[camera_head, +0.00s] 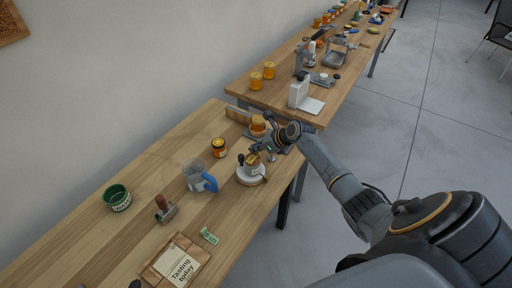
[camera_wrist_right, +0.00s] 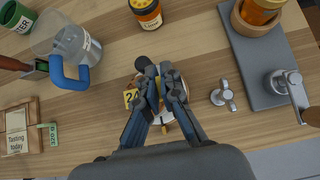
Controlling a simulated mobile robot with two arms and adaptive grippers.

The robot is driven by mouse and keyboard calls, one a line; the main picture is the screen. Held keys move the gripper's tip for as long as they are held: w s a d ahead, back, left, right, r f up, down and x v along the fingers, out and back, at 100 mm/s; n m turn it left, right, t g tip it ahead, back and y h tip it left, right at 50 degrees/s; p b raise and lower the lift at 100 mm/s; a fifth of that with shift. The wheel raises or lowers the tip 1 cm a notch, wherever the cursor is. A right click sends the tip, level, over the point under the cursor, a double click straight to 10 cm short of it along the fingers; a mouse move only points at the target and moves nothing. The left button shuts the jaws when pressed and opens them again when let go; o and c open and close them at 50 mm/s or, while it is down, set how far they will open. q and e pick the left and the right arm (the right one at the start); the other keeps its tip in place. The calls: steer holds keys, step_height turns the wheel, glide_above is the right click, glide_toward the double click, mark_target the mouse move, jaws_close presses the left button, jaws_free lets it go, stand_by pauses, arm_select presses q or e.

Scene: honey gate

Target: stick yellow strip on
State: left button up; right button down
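My right gripper (camera_wrist_right: 160,76) is over a white round device (camera_head: 250,178) with a black knob near the table's front edge. Its fingers look shut on a yellow strip (camera_wrist_right: 130,97), which shows to the left of the fingers with "24" on it and also between them. The fingers hide the rest of the strip. I cannot tell whether the strip touches the device below it. Two small dark tips at the bottom left edge of the head view may be my left gripper; too little shows to tell its state.
An amber jar (camera_head: 219,148) stands behind the device. A clear jug with a blue handle (camera_head: 207,182), a wooden-handled stamp (camera_head: 165,208), a green cup (camera_head: 117,197), a "Tasting today" board (camera_head: 175,264) and a green tag (camera_head: 209,236) are leftward. A grey tap stand (camera_wrist_right: 262,75) is right.

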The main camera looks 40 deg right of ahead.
steer(key=shift+s+f, duration=0.1)
steer(key=shift+f, duration=0.1)
steer(key=c, duration=1.4)
jaws_free()
steer(key=shift+c, duration=0.2)
steer(key=shift+s, duration=0.1)
steer(key=v, duration=1.2)
steer(key=shift+r, duration=0.1)
